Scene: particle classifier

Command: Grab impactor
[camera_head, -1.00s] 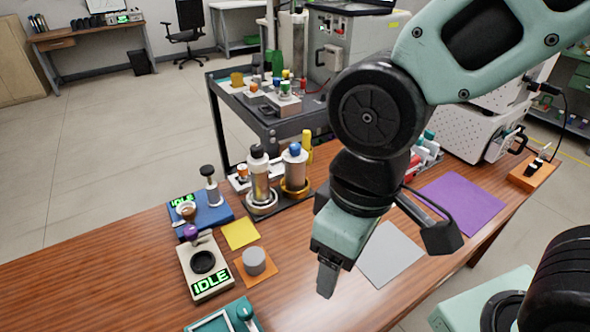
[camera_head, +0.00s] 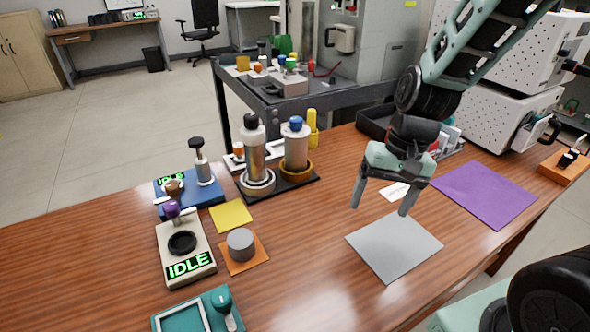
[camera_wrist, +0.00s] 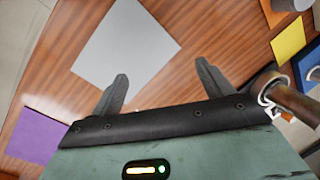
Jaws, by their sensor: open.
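No object is labelled as the impactor, so I cannot tell which one it is. Two upright cylinders stand on a dark tray: one black-capped (camera_head: 256,155), one blue-capped (camera_head: 295,148). A short grey cylinder (camera_head: 240,244) sits on an orange mat (camera_head: 245,266). A black-knobbed metal piece (camera_head: 202,168) stands on a blue device (camera_head: 205,193). My gripper (camera_head: 381,209) is open and empty, pointing down above the table near the grey mat (camera_head: 388,246), right of these objects. In the wrist view, its fingers (camera_wrist: 161,70) are apart, with a brownish cylinder (camera_wrist: 292,100) partly visible at right.
A beige device (camera_head: 186,250) reading IDLE and a teal device (camera_head: 222,318) stand at front left. A yellow mat (camera_head: 231,215) is beside them. A purple mat (camera_head: 485,194) and white perforated boxes (camera_head: 485,120) are at right. A dark cart (camera_head: 345,105) stands behind the table. The central tabletop is clear.

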